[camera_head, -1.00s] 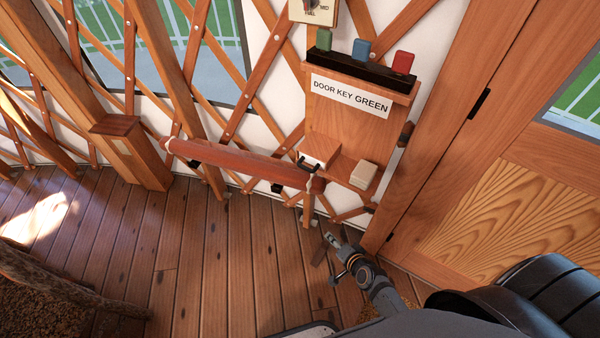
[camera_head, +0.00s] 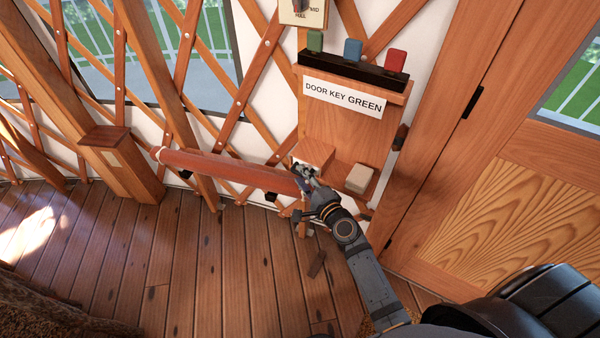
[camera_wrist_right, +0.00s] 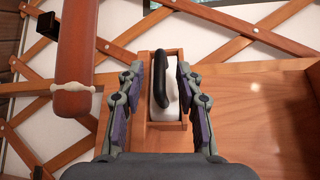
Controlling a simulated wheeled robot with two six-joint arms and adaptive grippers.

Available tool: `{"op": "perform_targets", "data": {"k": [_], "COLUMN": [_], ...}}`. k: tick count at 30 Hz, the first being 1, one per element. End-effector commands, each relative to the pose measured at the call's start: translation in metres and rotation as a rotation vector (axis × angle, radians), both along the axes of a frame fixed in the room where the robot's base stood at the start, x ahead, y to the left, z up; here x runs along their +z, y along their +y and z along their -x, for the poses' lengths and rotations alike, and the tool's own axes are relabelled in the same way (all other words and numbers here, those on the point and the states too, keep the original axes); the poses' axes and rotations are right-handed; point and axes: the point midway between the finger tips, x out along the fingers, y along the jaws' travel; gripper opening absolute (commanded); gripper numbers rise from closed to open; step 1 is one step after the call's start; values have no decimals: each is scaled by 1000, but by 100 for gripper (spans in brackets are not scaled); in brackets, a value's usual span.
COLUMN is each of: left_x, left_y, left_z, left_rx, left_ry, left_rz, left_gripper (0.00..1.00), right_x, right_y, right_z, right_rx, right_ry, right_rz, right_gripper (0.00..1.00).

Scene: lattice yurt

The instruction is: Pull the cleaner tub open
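The cleaner tub (camera_head: 316,151) is a small wooden box on the shelf of the wooden wall panel. In the right wrist view its pale front (camera_wrist_right: 165,105) carries a curved black handle (camera_wrist_right: 161,78). My right gripper (camera_head: 302,172) is at the front of the tub and covers the handle in the head view. In the right wrist view the right gripper (camera_wrist_right: 160,76) is open, with one finger to each side of the handle and nothing gripped. I cannot tell how far the fingertips reach past the handle. My left gripper is not in view.
A long reddish-brown roll (camera_head: 225,168) hangs close left of my right gripper. A beige block (camera_head: 360,178) sits right of the tub. Above, a "DOOR KEY GREEN" sign (camera_head: 343,99) hangs below green, blue and red blocks. The floor (camera_head: 200,260) at left is largely clear.

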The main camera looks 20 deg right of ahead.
Motion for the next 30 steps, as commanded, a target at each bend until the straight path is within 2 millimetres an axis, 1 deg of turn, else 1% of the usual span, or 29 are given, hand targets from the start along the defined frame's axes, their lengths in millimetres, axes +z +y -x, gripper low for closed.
{"op": "perform_targets", "data": {"k": [1, 5, 13, 14, 21, 22, 30], "left_x": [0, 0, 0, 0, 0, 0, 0], "left_y": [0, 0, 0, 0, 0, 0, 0], "left_z": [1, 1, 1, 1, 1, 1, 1], "left_rx": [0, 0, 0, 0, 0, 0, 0], "left_ry": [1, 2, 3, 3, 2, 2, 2], "left_rz": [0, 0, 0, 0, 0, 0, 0], "left_gripper": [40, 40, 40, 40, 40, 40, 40], "right_x": [-1, -2, -3, -3, -3, -3, -4], "right_y": [1, 3, 4, 4, 4, 4, 4], "right_z": [-7, -18, -20, -20, -19, -19, -19], "right_rx": [0, 0, 0, 0, 0, 0, 1], "right_ry": [-1, 0, 2, 2, 2, 2, 3], "right_rz": [0, 0, 1, 1, 1, 1, 1], "right_gripper": [36, 36, 36, 34, 2, 0, 0]}}
